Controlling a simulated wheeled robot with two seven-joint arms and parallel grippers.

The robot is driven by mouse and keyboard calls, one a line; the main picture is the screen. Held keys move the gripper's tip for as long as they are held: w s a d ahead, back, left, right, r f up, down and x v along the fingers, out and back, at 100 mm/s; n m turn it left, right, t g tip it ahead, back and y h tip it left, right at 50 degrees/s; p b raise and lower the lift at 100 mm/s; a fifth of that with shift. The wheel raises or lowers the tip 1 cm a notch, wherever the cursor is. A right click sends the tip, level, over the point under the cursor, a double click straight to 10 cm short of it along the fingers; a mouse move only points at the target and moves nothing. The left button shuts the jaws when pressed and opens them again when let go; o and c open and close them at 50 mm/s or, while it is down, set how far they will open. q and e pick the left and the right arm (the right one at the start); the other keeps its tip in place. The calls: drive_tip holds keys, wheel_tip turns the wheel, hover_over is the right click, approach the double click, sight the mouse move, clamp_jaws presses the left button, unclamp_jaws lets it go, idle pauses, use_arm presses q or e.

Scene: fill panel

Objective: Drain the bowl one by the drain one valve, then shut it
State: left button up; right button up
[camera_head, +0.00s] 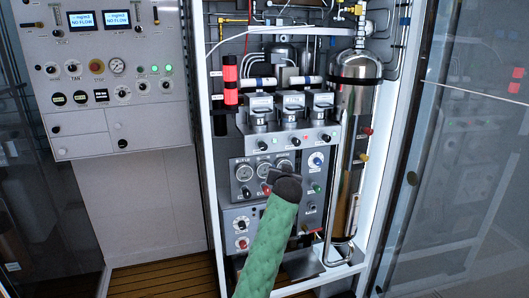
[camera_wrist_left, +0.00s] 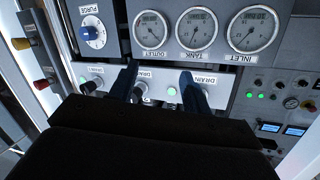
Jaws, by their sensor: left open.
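The drain knobs carry DRAIN labels; a middle dark knob (camera_wrist_left: 138,92) shows between the fingers, near the left one. The picture-right finger covers the spot under the rightmost DRAIN label, so I cannot tell the state of that valve. The leftmost filter bowl (camera_head: 261,117) of three stands above the gauges; its level is too small to read. My right gripper is not visible.
Outlet, tank and inlet gauges (camera_wrist_left: 200,28) sit beside the drain row. A blue purge dial (camera_wrist_left: 93,36) is near them. A tall steel cylinder (camera_head: 358,110) and pipe stand to the right. A control panel (camera_head: 110,80) hangs at left. Glass doors flank the cabinet.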

sight(264, 148)
use_arm(q)
drive_tip(key=s+a+r+n+t+y, duration=0.1)
drive_tip(key=s+a+r+n+y, duration=0.2)
drive_tip(key=r+n+y, duration=0.3)
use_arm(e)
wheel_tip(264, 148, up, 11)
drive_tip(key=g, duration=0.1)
use_arm(q)
drive_tip(key=shift+n, duration=0.3)
drive_tip(key=p+x, duration=0.1)
drive_tip(key=x, duration=0.1)
drive_tip(key=p+x, duration=0.1)
drive_tip(key=x, duration=0.1)
drive_tip(key=r+x, duration=0.1)
drive_tip(key=x, duration=0.2)
drive_tip(key=shift+s+a+p, duration=0.1)
drive_tip(key=shift+a+p, duration=0.2)
drive_tip(key=shift+p, duration=0.1)
drive_tip(key=shift+w+a, duration=0.15)
drive_tip(key=shift+w, duration=0.15)
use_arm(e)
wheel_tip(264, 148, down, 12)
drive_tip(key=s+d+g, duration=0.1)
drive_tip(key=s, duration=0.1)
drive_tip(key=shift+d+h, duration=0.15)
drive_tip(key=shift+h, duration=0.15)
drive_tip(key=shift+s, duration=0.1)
use_arm(q)
drive_tip(key=c, duration=1)
